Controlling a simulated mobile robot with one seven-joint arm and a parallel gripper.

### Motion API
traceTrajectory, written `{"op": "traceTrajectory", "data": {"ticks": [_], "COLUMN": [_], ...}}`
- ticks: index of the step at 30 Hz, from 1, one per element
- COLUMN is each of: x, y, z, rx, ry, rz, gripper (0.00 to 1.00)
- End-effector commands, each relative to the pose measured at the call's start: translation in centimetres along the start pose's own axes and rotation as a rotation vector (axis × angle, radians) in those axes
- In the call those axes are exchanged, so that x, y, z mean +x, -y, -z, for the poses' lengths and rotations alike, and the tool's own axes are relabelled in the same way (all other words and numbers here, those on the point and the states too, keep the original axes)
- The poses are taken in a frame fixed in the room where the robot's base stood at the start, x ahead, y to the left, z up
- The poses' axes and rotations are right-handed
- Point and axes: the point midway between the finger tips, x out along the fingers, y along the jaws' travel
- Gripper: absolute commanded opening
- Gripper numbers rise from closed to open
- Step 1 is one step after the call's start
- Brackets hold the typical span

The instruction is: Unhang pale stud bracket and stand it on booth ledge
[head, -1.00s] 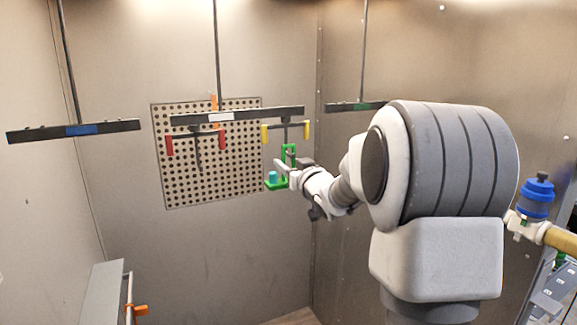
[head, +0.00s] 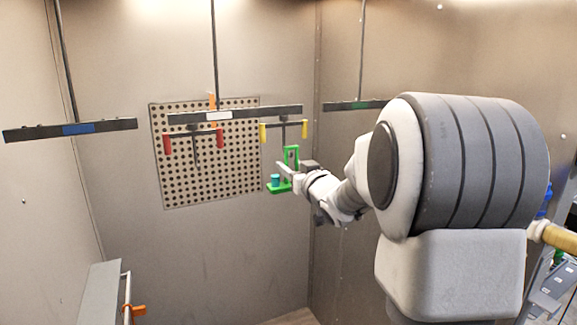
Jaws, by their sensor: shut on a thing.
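A green bracket (head: 291,155) with a teal stud on its foot is upright, below the yellow-ended hanger (head: 284,124) on the middle bar. Its stud (head: 275,179) shows teal rather than pale. My gripper (head: 286,170) is shut on the bracket from the right, at its upright part. The fingers hide some of it. I cannot tell whether its top still touches the hanger's hook. The booth ledge (head: 97,292) is a grey strip at the lower left, against the left wall.
A red-ended hanger (head: 195,138) hangs left of the bracket. Bars with blue (head: 78,129) and green (head: 360,105) labels hang at either side. A perforated panel (head: 205,180) is behind. A rail with an orange clip (head: 135,311) runs beside the ledge. Space between bracket and ledge looks clear.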

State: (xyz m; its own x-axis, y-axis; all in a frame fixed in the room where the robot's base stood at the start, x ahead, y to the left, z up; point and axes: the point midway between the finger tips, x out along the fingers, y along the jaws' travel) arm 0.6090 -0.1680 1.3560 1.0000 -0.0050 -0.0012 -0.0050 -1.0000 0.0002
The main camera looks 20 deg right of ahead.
Motion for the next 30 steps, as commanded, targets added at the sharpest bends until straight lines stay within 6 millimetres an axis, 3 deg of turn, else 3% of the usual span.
{"op": "traceTrajectory", "data": {"ticks": [30], "x": [-6.1], "y": [-0.3], "z": [0.3], "rx": [-0.001], "ry": [-0.005], "rz": [-0.001], "gripper": [0.00]}}
